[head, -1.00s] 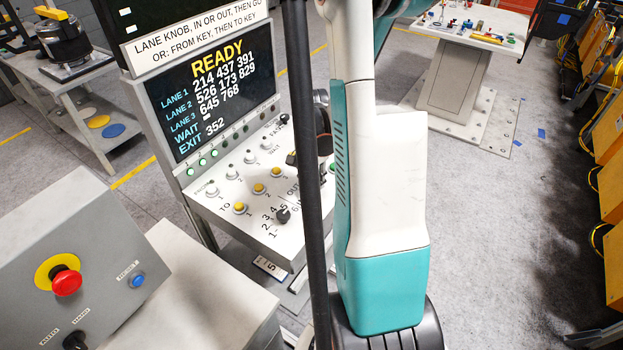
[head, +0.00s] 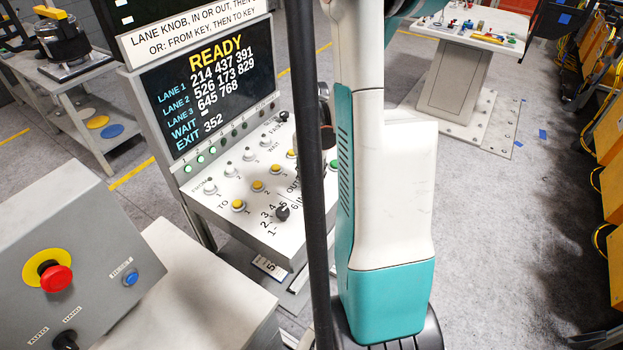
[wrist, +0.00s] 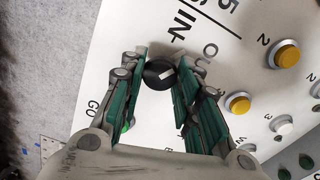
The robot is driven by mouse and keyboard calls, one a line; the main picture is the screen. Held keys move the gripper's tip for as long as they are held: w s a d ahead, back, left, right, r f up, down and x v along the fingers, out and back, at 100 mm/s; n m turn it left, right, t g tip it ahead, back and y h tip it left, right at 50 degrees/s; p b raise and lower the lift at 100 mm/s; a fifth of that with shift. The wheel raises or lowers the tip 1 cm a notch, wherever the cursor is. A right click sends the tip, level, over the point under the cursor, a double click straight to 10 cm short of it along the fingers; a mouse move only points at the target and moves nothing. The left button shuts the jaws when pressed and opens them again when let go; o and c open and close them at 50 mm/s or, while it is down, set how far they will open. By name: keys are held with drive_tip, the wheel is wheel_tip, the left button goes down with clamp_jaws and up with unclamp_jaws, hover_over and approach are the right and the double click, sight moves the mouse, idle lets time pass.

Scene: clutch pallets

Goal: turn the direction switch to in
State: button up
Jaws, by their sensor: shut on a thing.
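The direction switch (wrist: 158,73) is a round black knob with a white pointer mark, on the white panel in the wrist view. My gripper (wrist: 160,72) has its two green-sided fingers shut on this knob, one fingertip on each side. The pointer mark slants up and right, more toward the OUT label (wrist: 211,54) than the IN label (wrist: 185,25). In the head view my arm and a dark post hide the switch and my gripper.
Yellow buttons (wrist: 285,55) and a white button (wrist: 282,124) lie right of my fingers. A black lane knob (head: 282,212) stands on the console. The screen (head: 212,90) reads READY. A grey box with a red stop button (head: 56,278) stands at the front left.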

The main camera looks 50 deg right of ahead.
sight(311, 179)
drive_tip(key=n+b, duration=0.1)
drive_tip(key=n, duration=0.5)
drive_tip(key=shift+b, duration=0.35)
idle(0.4)
drive_tip(key=o, duration=1.1)
drive_tip(key=shift+r, duration=0.1)
wheel_tip(311, 179, up, 12)
drive_tip(key=shift+f, duration=0.1)
